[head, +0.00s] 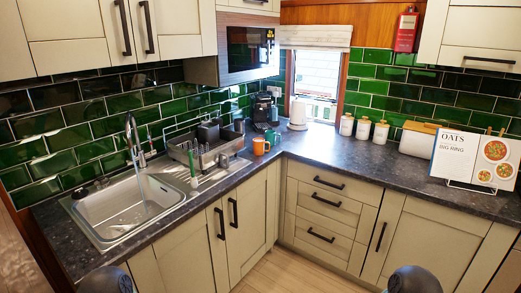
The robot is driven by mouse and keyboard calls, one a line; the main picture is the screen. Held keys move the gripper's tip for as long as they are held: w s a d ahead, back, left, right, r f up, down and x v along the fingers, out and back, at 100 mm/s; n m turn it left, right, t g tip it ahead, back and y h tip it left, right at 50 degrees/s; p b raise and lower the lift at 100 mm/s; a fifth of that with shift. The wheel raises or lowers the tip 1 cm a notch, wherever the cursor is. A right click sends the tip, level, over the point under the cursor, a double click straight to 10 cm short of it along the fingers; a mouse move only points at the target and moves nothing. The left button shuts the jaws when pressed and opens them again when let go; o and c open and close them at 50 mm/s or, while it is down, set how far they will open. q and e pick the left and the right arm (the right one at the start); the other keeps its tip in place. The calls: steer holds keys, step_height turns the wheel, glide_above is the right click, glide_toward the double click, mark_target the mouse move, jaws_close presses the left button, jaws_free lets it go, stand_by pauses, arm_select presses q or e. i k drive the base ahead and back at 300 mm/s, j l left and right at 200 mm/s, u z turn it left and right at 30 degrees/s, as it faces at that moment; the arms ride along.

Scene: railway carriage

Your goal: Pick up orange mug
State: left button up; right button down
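The orange mug (259,146) stands upright on the dark countertop, just right of the sink's drainer and near the front edge of the counter corner. A teal mug (272,138) stands close behind it, to its right. Neither of my grippers shows in the head view; only dark rounded parts of my own body show at the bottom edge.
A dish rack (205,148) stands left of the mug, by the steel sink (120,212). A coffee machine (263,110) and a white kettle (298,115) stand behind. White canisters (363,129) line the right wall. The countertop (335,158) right of the mugs is clear.

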mark_target(261, 147)
steer(key=u, duration=0.4)
steer(key=i+l+u, duration=0.2)
steer(key=u, duration=0.25)
steer(key=i+l+u, duration=0.1)
steer(key=l+u, duration=0.35)
steer(key=i+l+u, duration=0.1)
steer(key=l+u, duration=0.35)
